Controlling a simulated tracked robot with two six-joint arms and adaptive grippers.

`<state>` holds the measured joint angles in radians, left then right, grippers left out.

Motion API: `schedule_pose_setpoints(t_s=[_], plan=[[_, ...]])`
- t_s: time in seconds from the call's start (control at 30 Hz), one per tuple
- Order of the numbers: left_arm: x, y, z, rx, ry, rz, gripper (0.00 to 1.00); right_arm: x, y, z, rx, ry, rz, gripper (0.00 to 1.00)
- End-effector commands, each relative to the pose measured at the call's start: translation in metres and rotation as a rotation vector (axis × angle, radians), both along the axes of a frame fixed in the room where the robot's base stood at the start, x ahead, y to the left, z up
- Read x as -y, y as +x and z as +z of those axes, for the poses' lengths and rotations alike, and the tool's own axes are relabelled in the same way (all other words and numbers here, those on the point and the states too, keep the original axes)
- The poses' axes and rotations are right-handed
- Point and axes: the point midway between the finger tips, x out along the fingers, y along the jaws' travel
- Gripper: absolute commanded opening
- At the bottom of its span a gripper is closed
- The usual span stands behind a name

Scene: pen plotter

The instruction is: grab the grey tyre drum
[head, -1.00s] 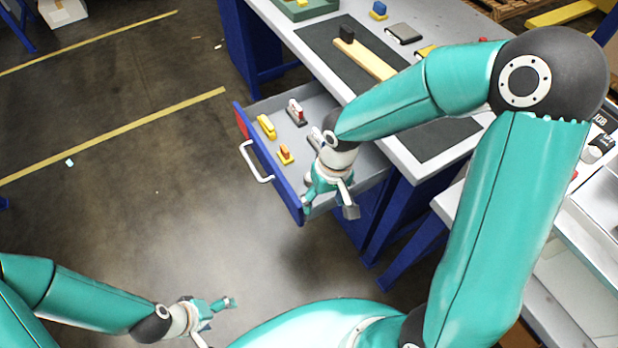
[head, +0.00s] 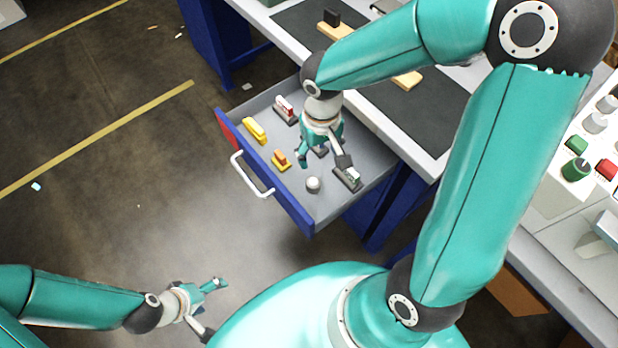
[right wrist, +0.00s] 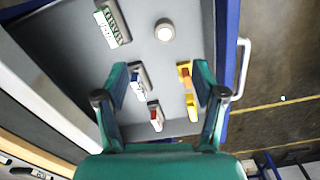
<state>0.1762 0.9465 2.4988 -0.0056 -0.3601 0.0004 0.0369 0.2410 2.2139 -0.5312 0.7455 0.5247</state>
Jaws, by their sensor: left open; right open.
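A small round pale grey piece (head: 313,184), seen from above, stands on the floor of the open drawer (head: 335,205). It may be the grey tyre drum; I see no other round piece in the drawer. It also shows in the right wrist view (right wrist: 165,31), beyond my fingertips. My right gripper (head: 323,165) is open and empty above the drawer, just behind the round piece. In the right wrist view its fingers (right wrist: 161,72) are spread wide. My left gripper (head: 212,310) is open and empty over the floor, away from the drawer.
Close by in the drawer are a green-and-white piece (right wrist: 112,25), a blue-and-white piece (right wrist: 138,76), a red-and-white piece (head: 285,108) and yellow pieces (head: 255,130). The drawer's blue front (head: 290,205) has a white handle (head: 250,178). The bench top (head: 425,158) overhangs the drawer's back.

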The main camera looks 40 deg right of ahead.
Motion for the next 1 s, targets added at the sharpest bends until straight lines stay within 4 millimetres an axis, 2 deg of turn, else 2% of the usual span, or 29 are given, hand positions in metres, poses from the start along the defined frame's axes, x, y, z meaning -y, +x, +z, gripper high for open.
schedule_pose_setpoints(t_s=[0.03, 0.2, 0.4, 0.67, 1.0], plan=[[0.0, 0.0, -0.003, -0.001, 0.0, 0.0, 0.81, -0.002, 0.0, -0.013, -0.008, 0.001, 0.008, 0.69], [0.0, 0.0, -0.011, -0.001, 0.0, 0.001, 0.81, -0.006, 0.003, -0.051, -0.008, 0.001, 0.019, 0.69], [0.0, 0.0, -0.019, -0.001, 0.0, 0.001, 0.81, -0.008, 0.005, -0.087, -0.005, 0.001, 0.022, 0.69], [0.0, 0.0, -0.021, 0.0, 0.0, 0.001, 0.81, -0.008, 0.006, -0.103, -0.002, 0.001, 0.024, 0.69], [0.0, 0.0, -0.03, 0.0, 0.0, 0.0, 0.81, -0.01, 0.009, -0.146, -0.004, 0.002, 0.024, 0.69]])
